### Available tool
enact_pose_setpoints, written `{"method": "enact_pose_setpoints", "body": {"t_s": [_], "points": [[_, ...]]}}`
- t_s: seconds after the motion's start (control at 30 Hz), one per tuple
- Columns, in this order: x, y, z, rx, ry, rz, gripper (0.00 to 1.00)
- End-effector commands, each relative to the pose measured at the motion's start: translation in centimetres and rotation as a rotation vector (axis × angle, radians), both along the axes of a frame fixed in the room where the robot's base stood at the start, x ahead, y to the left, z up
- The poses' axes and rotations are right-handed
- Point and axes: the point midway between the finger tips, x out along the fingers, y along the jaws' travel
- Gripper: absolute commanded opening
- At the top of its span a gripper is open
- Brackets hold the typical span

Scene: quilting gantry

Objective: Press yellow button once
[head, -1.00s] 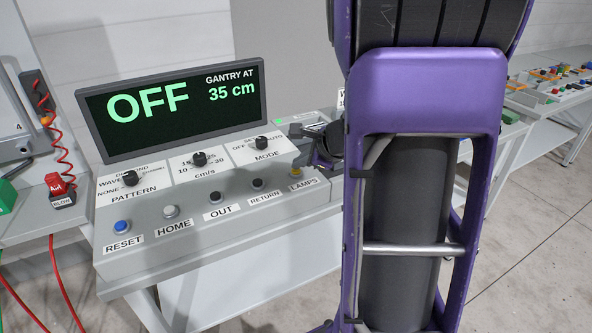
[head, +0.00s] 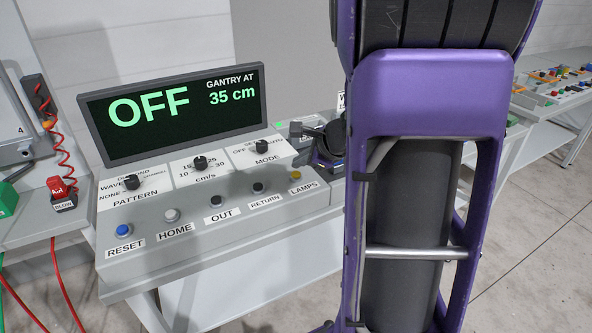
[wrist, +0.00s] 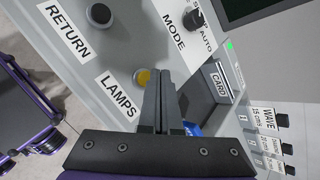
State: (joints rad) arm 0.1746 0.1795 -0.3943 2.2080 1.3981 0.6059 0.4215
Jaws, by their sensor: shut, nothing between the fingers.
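The yellow button (head: 295,176) sits at the right end of the button row on the grey console, above the LAMPS label. In the wrist view the yellow button (wrist: 143,77) is just left of the tips of my gripper (wrist: 163,72). My gripper's fingers are shut together with nothing between them. Its tips appear close to the button, but I cannot tell whether they touch it. In the head view my arm hides most of my gripper; a dark part of it shows right of the button.
The RETURN button (head: 258,188), OUT button (head: 217,201), HOME button (head: 171,215) and blue RESET button (head: 123,230) line the same console. The MODE knob (head: 262,146) is above. The display (head: 175,112) reads OFF, gantry at 35 cm. A CARD slot (wrist: 219,84) lies right of my gripper.

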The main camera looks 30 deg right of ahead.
Motion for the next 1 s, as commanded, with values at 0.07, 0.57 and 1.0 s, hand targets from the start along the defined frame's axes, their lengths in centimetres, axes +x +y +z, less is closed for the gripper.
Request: {"method": "enact_pose_setpoints", "body": {"t_s": [0.07, 0.57, 1.0], "points": [[0.0, 0.0, 0.0, 0.0, 0.0, 0.0, 0.0], [0.0, 0.0, 2.4, -0.001, 0.0, 0.001, 0.0], [0.0, 0.0, 5.0, 0.0, 0.001, 0.0, 0.0]]}}
